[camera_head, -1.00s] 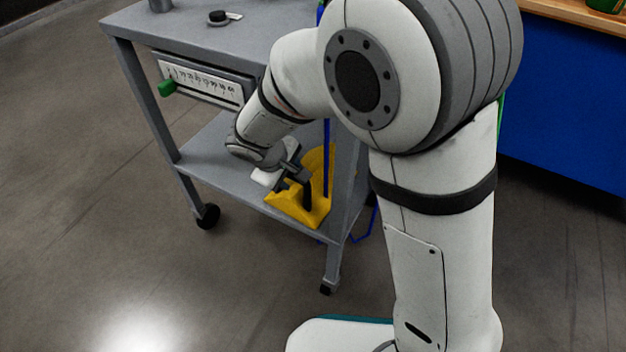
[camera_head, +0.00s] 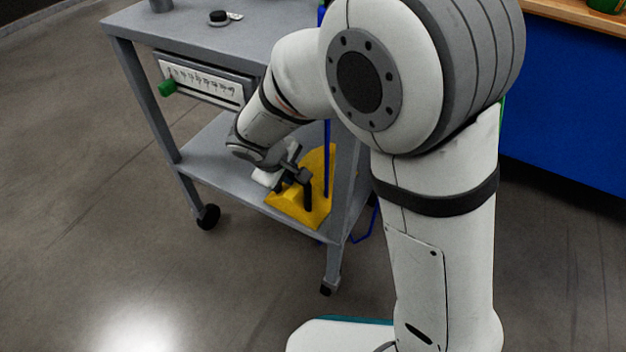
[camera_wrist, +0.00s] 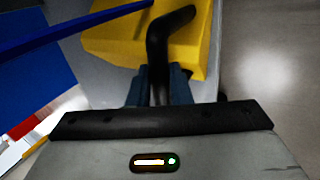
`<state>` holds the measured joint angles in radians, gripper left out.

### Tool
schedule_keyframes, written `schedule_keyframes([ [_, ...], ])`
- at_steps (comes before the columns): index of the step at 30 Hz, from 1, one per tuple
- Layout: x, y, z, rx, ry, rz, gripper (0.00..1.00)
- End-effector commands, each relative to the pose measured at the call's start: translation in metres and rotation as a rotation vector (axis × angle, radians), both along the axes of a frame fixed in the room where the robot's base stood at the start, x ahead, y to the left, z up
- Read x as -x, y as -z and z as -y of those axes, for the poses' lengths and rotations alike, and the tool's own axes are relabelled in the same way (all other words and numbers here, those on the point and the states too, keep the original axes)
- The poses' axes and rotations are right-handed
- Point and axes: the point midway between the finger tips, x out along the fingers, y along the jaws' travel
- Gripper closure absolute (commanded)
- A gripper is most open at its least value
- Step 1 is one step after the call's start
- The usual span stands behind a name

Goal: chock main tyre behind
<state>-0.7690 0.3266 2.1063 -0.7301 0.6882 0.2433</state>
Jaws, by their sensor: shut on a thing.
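The yellow chock (camera_head: 319,211) rests on the lower shelf (camera_head: 207,160) of a grey cart, near its right front end. My gripper (camera_head: 295,190) is low over the chock. In the wrist view the yellow chock (camera_wrist: 118,44) fills the top middle, with a bent black handle (camera_wrist: 157,45) rising from it. My gripper (camera_wrist: 160,88) is shut on this handle, with one blue-grey finger on each side. The chock's far side is partly hidden. No tyre shows in either view.
A thin blue rod (camera_head: 327,155) stands close beside the chock and crosses above it in the wrist view (camera_wrist: 75,29). The cart's top (camera_head: 190,30) overhangs the shelf. A blue workbench (camera_head: 565,110) is at right. Floor is clear at left.

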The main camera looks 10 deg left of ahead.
Motion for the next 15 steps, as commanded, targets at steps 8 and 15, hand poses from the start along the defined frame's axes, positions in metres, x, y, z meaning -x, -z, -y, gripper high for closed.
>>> schedule_keyframes([
  [8,-0.0007,-0.0011,0.0000,-0.001,0.000,0.002,1.00],
  [15,-0.0007,-0.0059,0.0000,-0.001,0.000,0.002,1.00],
])
